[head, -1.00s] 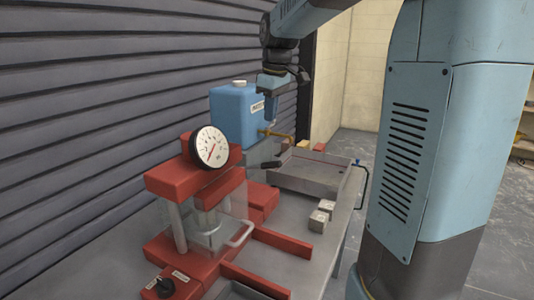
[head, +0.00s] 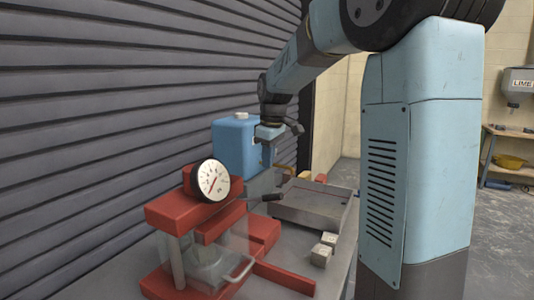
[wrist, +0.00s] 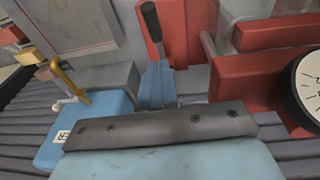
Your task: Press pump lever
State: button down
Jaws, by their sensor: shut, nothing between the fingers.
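The pump lever (head: 264,198), a thin rod with a dark grip, sticks out to the right from the red press (head: 182,212) with the round white gauge. In the wrist view the lever's black grip (wrist: 151,20) points up, and its rod runs down towards my blue fingers. My gripper (head: 267,158) is shut and empty, pointing down above the lever, in front of the blue tank. In the wrist view my fingertips (wrist: 156,68) overlap the lower end of the rod. I cannot tell whether they touch it.
The blue tank (head: 230,145) with a brass tap stands behind. A grey metal tray (head: 312,207) lies to the right, with small pale blocks (head: 322,250) in front of it. A red rail runs along the front. A dark ribbed wall closes the left side.

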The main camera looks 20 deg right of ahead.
send_over(270, 195)
jog(key=f, duration=0.7)
jog(key=shift+s+a+f, duration=0.1)
jog(key=shift+s+f, duration=0.1)
jog(key=shift+f, duration=0.2)
jog(key=shift+d+f, duration=0.25)
jog(key=shift+f, duration=0.3)
